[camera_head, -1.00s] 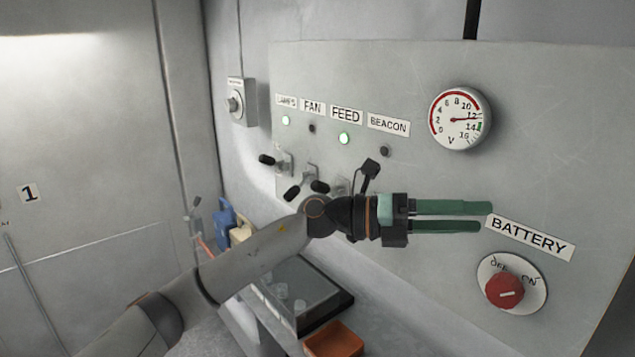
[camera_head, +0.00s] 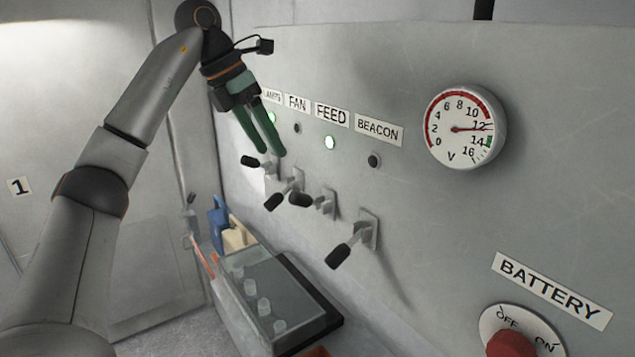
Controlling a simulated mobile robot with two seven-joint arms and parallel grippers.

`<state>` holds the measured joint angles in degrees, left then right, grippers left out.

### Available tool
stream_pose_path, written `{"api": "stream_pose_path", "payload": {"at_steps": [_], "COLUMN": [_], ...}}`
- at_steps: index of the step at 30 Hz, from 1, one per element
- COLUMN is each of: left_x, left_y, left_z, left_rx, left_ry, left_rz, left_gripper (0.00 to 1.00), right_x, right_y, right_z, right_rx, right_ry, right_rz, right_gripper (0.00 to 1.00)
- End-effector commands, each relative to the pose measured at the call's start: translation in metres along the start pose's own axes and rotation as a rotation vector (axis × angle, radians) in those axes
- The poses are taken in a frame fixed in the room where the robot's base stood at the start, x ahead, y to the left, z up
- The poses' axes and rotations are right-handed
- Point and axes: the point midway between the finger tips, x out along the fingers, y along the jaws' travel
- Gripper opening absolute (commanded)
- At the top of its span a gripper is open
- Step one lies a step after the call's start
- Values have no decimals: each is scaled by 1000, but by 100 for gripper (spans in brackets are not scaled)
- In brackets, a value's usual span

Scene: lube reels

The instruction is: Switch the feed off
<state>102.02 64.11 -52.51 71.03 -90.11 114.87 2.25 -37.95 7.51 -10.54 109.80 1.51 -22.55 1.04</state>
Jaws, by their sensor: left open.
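The FEED switch (camera_head: 302,199) is a lever with a black grip, pointing out from the panel and raised compared with the FAN and BEACON levers. My left gripper (camera_head: 271,153) hangs down in front of the panel's left end, fingers slightly apart and empty. Its fingertips are above and left of the FEED lever, near the LAMPS and FAN levers in the picture; contact cannot be told. My right gripper is not in view.
The LAMPS lever (camera_head: 251,161) and FAN lever (camera_head: 274,202) flank the fingertips below. The BEACON lever (camera_head: 339,257) points down at the right. A gauge (camera_head: 466,128) and red battery knob (camera_head: 512,345) are further right. A glass-topped case (camera_head: 290,290) stands below.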

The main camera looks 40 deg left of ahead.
Motion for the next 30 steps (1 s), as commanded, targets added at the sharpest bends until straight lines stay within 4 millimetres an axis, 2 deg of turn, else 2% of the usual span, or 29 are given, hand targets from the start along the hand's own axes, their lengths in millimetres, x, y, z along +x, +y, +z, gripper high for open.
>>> {"api": "stream_pose_path", "payload": {"at_steps": [5, 11, 16, 21, 25, 30], "left_x": [3, 23, 59, 90, 109, 122], "left_y": [1, 1, 1, 1, 1, 1], "left_z": [-2, -2, -4, -3, -2, -2], "left_rx": [-3, -1, -1, -3, -2, -1], "left_ry": [5, 7, 9, 8, 7, 5], "left_rz": [2, 0, 1, 3, 2, 2], "left_gripper": [64, 64, 64, 64, 64, 64], "right_x": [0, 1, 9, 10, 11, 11], "right_y": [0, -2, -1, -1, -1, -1], "right_z": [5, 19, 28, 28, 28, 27], "right_rx": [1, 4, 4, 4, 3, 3], "right_ry": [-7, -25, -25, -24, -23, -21], "right_rz": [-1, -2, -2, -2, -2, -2], "right_gripper": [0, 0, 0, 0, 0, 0]}}
